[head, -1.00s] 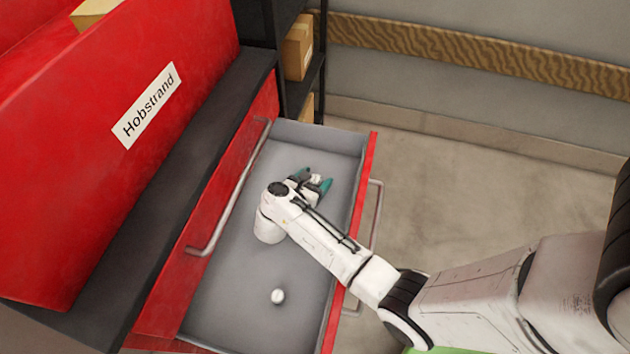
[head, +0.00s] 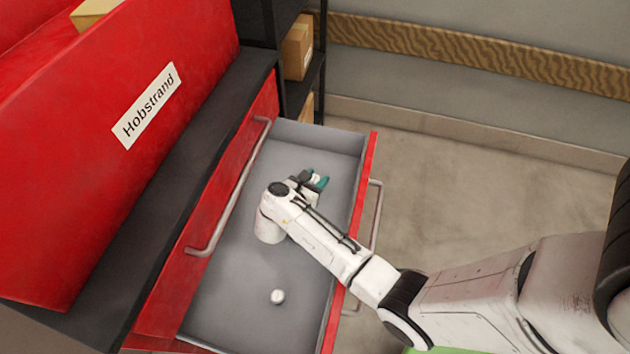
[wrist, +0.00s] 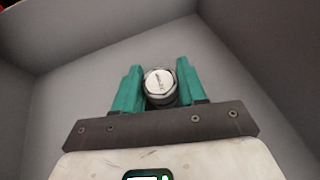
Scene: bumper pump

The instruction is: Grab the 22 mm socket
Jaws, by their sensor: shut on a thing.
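My gripper (head: 316,180) is inside the open drawer, toward its far end. In the wrist view its teal fingers (wrist: 160,87) are shut on a silver socket (wrist: 161,83), one finger on each side. The socket's round end faces the camera and bears a small marking that I cannot read. In the head view this socket (head: 316,177) shows only as a small pale bit between the fingers. A second pale, round socket-like piece (head: 278,297) sits in the near part of the drawer, apart from my gripper.
The grey drawer (head: 225,300) has raised walls around the gripper and a red front (head: 362,190) with a metal handle (head: 376,215). The red cabinet labelled Hobstrand (head: 150,105) stands at left. A dark shelf with boxes (head: 298,48) is behind. The drawer's middle floor is mostly clear.

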